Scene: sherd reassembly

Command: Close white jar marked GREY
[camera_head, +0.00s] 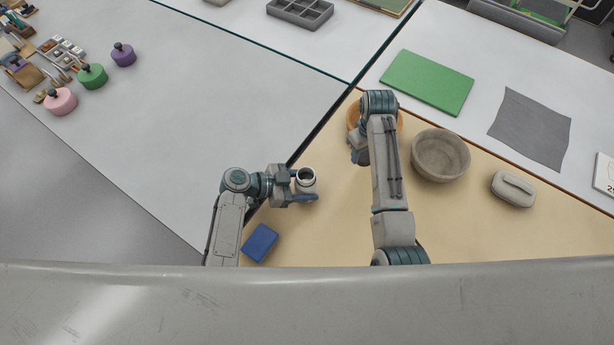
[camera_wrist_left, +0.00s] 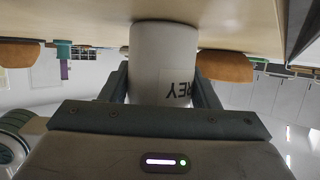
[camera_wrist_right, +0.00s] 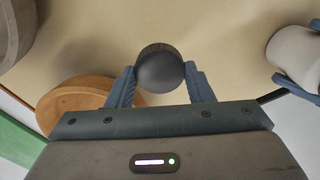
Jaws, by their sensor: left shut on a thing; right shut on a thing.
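The white jar (camera_head: 307,185) stands on the tan table top in the head view, its mouth open. In the left wrist view the jar (camera_wrist_left: 163,55) shows upside down, with a label reading GREY. My left gripper (camera_head: 302,187) is shut around its side. My right gripper (camera_wrist_right: 160,80) is shut on a dark round lid-like piece (camera_wrist_right: 160,70), seen between its fingers in the right wrist view. The jar (camera_wrist_right: 299,52) shows there at the upper right, apart from this piece. In the head view my right arm hides the dark piece.
An orange-brown wooden bowl (camera_head: 353,115) lies partly behind my right arm. A blue block (camera_head: 260,243) lies at front left.

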